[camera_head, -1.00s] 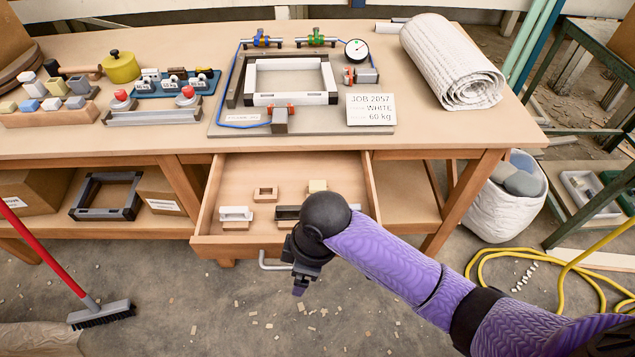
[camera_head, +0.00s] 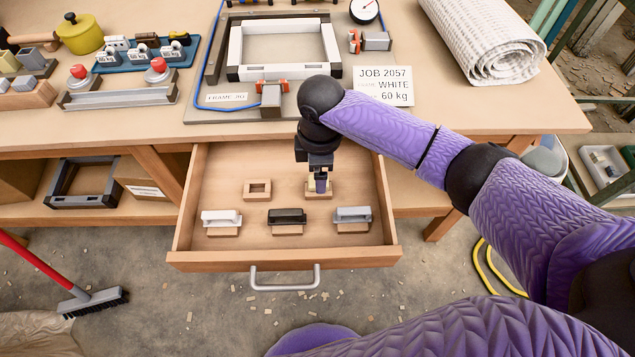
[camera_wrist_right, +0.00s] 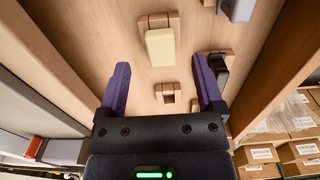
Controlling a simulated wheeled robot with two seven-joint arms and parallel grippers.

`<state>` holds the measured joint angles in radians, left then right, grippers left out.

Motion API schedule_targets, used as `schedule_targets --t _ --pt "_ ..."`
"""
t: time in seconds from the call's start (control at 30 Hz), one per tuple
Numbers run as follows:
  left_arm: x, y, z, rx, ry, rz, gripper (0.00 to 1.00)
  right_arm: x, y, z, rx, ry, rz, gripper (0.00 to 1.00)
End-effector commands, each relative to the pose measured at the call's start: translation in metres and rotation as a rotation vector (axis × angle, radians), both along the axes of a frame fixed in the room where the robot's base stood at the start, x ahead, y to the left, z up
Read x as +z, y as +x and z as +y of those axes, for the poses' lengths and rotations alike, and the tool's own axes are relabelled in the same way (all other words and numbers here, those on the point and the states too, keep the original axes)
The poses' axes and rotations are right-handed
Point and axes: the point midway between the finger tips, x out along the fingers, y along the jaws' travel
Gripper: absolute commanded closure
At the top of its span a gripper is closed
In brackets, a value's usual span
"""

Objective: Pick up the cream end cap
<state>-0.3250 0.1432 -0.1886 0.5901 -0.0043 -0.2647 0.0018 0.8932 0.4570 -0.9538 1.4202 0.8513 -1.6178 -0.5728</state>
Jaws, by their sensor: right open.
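The cream end cap (camera_wrist_right: 160,47) sits on a small wooden holder in the open drawer (camera_head: 215,165), as the right wrist view shows. In the head view my right gripper hides most or all of it; the wooden holder (camera_head: 312,194) shows around the fingers. My right gripper (camera_head: 320,184) points down over that holder. In the right wrist view its two purple fingers (camera_wrist_right: 160,62) are spread apart with nothing held, and the cap lies ahead, between the lines of the fingers. My left gripper is not in view.
The drawer also holds an empty wooden holder (camera_head: 257,185) and white (camera_head: 221,217), black (camera_head: 287,216) and grey (camera_head: 352,214) pieces on holders. Drawer walls surround them. The tabletop (camera_head: 440,118) overhangs behind, with a frame jig (camera_head: 236,50) on it.

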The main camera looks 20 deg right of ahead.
Motion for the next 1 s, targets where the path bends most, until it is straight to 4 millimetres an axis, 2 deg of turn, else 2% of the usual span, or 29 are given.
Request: schedule_targets --t 0.03,0.13,0.37,0.77,1.0 --pt "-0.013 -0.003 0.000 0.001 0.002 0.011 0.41 -0.018 -0.001 -0.001 0.000 -0.002 0.006 0.15" --pt "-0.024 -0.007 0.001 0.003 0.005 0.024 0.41 -0.037 -0.001 -0.001 0.000 -0.002 0.006 0.15" --pt "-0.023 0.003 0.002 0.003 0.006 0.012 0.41 -0.036 -0.001 -0.001 0.000 -0.001 0.000 0.15" --pt "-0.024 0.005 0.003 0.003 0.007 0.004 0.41 -0.036 -0.001 -0.001 0.000 -0.001 0.000 0.99" --pt "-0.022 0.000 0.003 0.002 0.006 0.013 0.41 -0.035 -0.001 -0.001 0.000 0.000 0.000 1.00"
